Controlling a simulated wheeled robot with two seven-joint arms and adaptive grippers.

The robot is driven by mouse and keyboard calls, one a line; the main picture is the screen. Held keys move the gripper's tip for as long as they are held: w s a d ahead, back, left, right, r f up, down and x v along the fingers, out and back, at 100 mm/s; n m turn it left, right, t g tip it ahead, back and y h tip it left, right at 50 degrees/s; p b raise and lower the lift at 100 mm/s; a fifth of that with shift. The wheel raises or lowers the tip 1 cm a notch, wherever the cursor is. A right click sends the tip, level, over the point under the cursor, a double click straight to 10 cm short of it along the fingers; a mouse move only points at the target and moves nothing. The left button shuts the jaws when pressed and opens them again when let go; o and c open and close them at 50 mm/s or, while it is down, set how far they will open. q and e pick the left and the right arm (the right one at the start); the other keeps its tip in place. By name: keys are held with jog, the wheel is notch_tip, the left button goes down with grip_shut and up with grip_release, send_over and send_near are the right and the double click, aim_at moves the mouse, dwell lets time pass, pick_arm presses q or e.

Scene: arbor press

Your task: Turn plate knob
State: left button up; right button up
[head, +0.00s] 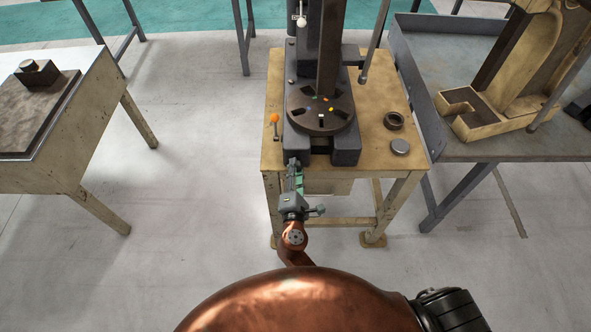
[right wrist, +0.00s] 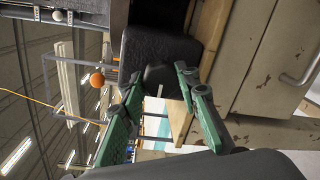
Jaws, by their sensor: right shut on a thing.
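The arbor press (head: 326,60) stands on a small tan table, with a round dark plate (head: 308,122) on its base. The plate has slots and small coloured marks. My right gripper (head: 294,168) reaches the front left of the press base. In the right wrist view, the green fingers of my right gripper (right wrist: 160,84) are closed against a dark rounded piece, the plate knob (right wrist: 159,75), in front of the dark base. In the head view the knob is hidden by the gripper. My left gripper is not in view.
An orange ball on a short stem (head: 274,119) stands close left of the base; it also shows in the right wrist view (right wrist: 97,79). A dark ring (head: 394,121) and a grey disc (head: 400,147) lie on the tan table (head: 375,160). A grey bench (head: 470,145) adjoins on the right.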

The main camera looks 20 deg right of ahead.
jog(key=o, duration=1.2)
jog(key=shift+c, duration=0.2)
jog(key=f+v, duration=0.1)
jog(key=v, duration=1.1)
jog(key=shift+r, duration=0.45)
